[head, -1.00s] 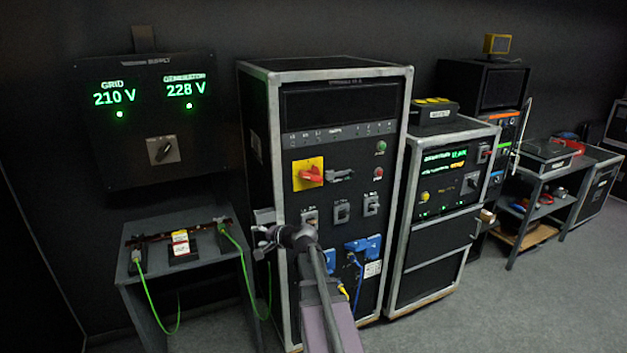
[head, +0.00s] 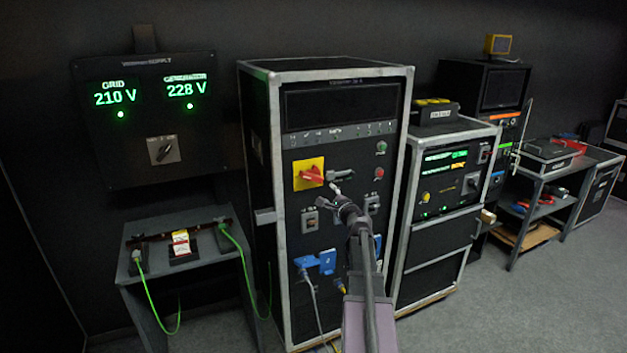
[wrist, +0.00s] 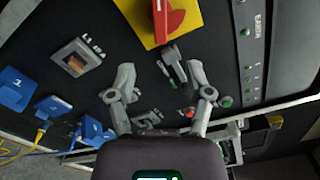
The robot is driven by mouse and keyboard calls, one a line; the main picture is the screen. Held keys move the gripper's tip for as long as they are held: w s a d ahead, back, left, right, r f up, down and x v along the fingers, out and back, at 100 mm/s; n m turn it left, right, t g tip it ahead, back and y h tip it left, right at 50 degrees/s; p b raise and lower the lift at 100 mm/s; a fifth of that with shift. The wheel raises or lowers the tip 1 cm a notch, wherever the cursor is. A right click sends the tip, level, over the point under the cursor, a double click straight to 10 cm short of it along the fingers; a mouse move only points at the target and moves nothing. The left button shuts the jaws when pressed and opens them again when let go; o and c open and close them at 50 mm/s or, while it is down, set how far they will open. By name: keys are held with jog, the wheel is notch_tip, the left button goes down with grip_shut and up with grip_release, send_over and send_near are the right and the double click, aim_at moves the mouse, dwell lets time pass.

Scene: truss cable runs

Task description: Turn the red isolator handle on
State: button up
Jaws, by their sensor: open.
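The red isolator handle (head: 311,173) sits on a yellow plate (head: 299,183) on the front of the tall black rack cabinet, slanting slightly in the head view. In the wrist view the red handle (wrist: 167,18) on its yellow plate (wrist: 143,12) is at the top middle, partly cut off by the frame edge. My gripper (wrist: 165,80) is open and empty, its fingers apart below the handle in that picture. In the head view my gripper (head: 340,195) is in front of the cabinet, to the lower right of the handle, apart from it.
A black padlock-like latch (head: 341,177) is beside the yellow plate. Breaker switches (head: 310,219) and blue sockets (head: 316,262) with plugged cables lie below. Green and red buttons (head: 380,147) are at the right. A grey table (head: 135,277) with green cables stands left of the cabinet.

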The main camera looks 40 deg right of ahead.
aim_at(314, 179)
jog(key=shift+w, duration=0.15)
jog(key=x, duration=1.3)
jog(key=shift+w, duration=0.3)
grip_shut()
